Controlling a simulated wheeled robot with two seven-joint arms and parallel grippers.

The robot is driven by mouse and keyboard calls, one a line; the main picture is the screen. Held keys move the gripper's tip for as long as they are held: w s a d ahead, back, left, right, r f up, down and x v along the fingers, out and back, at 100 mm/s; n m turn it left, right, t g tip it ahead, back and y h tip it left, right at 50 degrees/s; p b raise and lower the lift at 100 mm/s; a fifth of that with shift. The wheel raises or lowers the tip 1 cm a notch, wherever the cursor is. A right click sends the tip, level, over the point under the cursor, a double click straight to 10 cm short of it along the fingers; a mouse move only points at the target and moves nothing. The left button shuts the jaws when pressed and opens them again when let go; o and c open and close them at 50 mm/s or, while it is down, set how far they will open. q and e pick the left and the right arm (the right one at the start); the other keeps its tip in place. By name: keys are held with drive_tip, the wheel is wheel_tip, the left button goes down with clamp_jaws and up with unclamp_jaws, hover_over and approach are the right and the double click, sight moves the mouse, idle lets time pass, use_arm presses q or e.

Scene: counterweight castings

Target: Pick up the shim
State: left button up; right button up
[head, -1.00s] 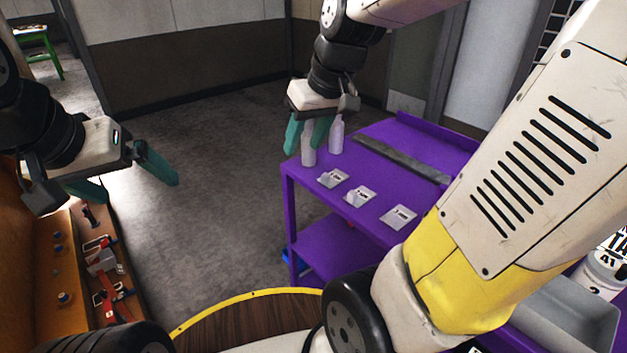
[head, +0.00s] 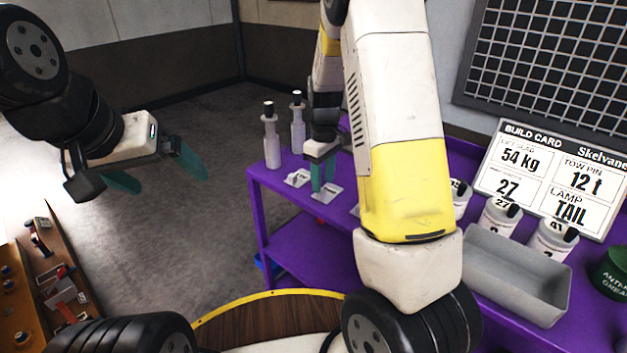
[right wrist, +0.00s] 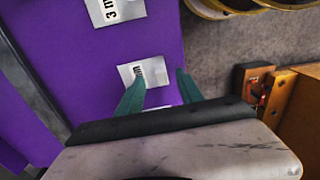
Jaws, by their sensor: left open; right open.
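Small silver plates with white labels, the shims, lie in a row on the purple cart (head: 285,198). The left plate (head: 297,178) and the middle plate (head: 328,196) show in the head view; a further one (head: 355,210) is mostly hidden by my right arm. My right gripper (head: 323,188) is open and empty over the middle plate. In the right wrist view a plate (right wrist: 130,72) lies near the fingertips, its label partly covered by one finger. Another plate (right wrist: 115,10) there reads "3 m", the rest cut off. My left gripper (head: 170,183) is open and empty, away from the cart.
Two bottles (head: 271,142) stand behind the plates. To the right are labelled white jars (head: 498,216), a grey bin (head: 515,270), a dark green tin (head: 610,272) and a build card (head: 553,180). An orange bench (head: 30,290) with tools is at lower left.

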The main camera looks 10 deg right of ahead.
sight(329, 191)
drive_tip(key=f, duration=0.4)
drive_tip(key=shift+w+a+f, duration=0.2)
drive_tip(key=shift+w+a, duration=0.05)
drive_tip(key=shift+c, duration=0.4)
clamp_jaws()
